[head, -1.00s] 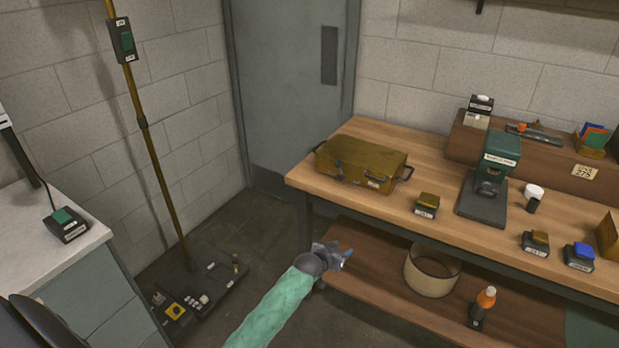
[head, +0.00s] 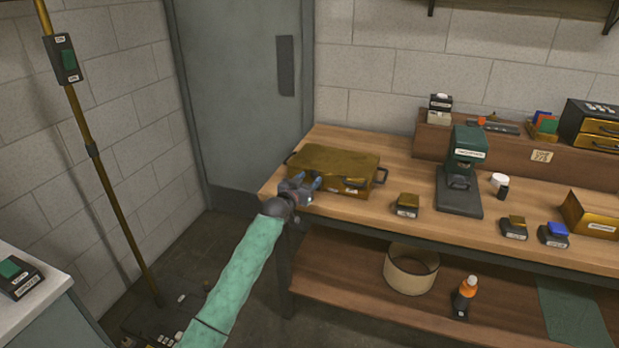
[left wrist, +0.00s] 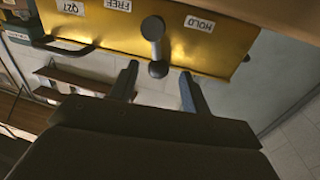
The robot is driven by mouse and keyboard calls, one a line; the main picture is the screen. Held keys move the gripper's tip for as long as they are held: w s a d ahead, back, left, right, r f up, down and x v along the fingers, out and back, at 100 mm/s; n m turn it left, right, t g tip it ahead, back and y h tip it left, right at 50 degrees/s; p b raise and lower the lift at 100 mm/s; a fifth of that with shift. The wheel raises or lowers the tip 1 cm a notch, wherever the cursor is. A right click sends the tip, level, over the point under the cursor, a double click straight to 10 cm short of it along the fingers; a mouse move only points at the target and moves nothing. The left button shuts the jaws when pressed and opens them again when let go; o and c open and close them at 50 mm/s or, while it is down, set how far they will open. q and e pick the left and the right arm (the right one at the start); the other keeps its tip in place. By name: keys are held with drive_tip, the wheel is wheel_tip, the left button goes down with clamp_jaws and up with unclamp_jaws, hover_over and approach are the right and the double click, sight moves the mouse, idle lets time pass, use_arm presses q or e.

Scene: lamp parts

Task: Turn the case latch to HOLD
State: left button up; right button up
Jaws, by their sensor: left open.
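The brass-yellow case (head: 333,158) sits on the left end of the workbench with a dark handle at each end. In the left wrist view its front face (left wrist: 220,52) shows upside down, with a FREE label (left wrist: 114,5) and a HOLD label (left wrist: 199,23). The grey latch lever (left wrist: 153,42) has a round end and sticks out from the face between these labels; its exact setting is hard to tell. My left gripper (head: 307,184) is at the case's front. In the wrist view its open fingers (left wrist: 158,72) stand either side of the lever end, with gaps.
The wooden workbench (head: 420,213) also holds a small brass-topped box (head: 407,205), a green-headed device (head: 463,170) and other small boxes. A grey door (head: 240,90) stands behind.

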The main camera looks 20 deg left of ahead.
use_arm(q)
drive_tip(key=shift+x, duration=0.8)
drive_tip(key=shift+s, duration=0.1)
drive_tip(key=shift+d, duration=0.1)
drive_tip(key=c, duration=1)
drive_tip(key=n, duration=0.1)
drive_tip(key=a+f+n, duration=0.1)
drive_tip(key=shift+n, duration=0.4)
drive_tip(key=shift+a+f+n+t+b, duration=0.1)
drive_tip(key=shift+a+n+t+b, duration=0.25)
drive_tip(key=shift+n, duration=0.65)
drive_tip(key=o, duration=1)
